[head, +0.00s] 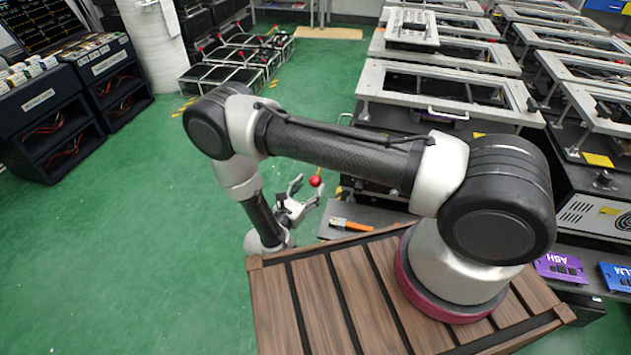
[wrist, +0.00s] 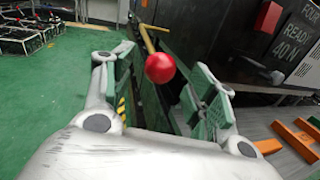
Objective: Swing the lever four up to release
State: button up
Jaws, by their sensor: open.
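The lever's round red knob (wrist: 160,68) sits on a thin brass-coloured rod in the wrist view, between the two spread fingers of my gripper (wrist: 164,92). Gaps show on both sides of the knob, and I see no finger closed on it. A dark panel (wrist: 295,45) at the right reads "FOUR READY 40 N". In the head view the red knob (head: 315,181) shows beside the open fingers of my gripper (head: 305,192). The lever's pivot cannot be made out clearly.
An orange-handled tool (head: 350,224) lies on a grey shelf right of my gripper. Metal-framed benches (head: 440,85) fill the right. Green floor (head: 150,230) is clear on the left.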

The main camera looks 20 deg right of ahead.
aim_at(312, 184)
jog(key=shift+x, duration=2.1)
grip_shut()
